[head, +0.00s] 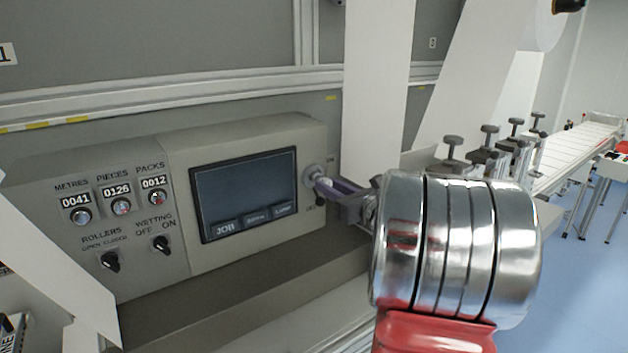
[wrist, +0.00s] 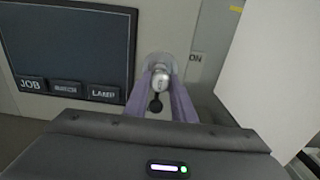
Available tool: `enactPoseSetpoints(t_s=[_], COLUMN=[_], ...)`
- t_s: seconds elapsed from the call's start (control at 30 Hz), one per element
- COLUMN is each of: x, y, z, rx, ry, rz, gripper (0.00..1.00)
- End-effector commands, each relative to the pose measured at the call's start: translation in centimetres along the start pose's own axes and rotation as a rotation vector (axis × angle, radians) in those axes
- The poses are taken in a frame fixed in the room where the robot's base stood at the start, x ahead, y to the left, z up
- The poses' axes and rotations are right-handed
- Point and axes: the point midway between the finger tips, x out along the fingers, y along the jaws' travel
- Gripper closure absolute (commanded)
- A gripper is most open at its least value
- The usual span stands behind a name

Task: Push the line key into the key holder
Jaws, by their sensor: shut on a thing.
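The key holder (head: 313,171) is a round pale metal fitting on the panel, right of the screen. In the wrist view the holder (wrist: 160,60) is straight ahead, partly hidden behind the key. The line key (wrist: 161,79) has a silver round head with a dark tag (wrist: 155,103) hanging below it. My gripper (wrist: 161,88) has purple-lined fingers, one on each side of the key, shut on it. In the head view my gripper (head: 327,185) is close in front of the holder. I cannot tell whether the key's tip is inside the holder.
The touch screen (head: 249,194) is left of the holder, with counters and two black switches (head: 110,261) further left. A white paper web (head: 376,95) hangs close behind and right of my gripper. Clamps with dark knobs (head: 453,142) stand to the right.

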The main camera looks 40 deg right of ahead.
Motion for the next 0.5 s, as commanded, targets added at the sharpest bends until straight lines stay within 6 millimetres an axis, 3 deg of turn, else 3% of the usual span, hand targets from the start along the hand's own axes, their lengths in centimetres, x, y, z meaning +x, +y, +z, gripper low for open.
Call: enactPoseSetpoints(t_s=[0.5], x=[-1.2], y=[-0.1], z=[0.1], rx=[-0.001], ry=[0.0], rz=[-0.001], gripper=[1.0])
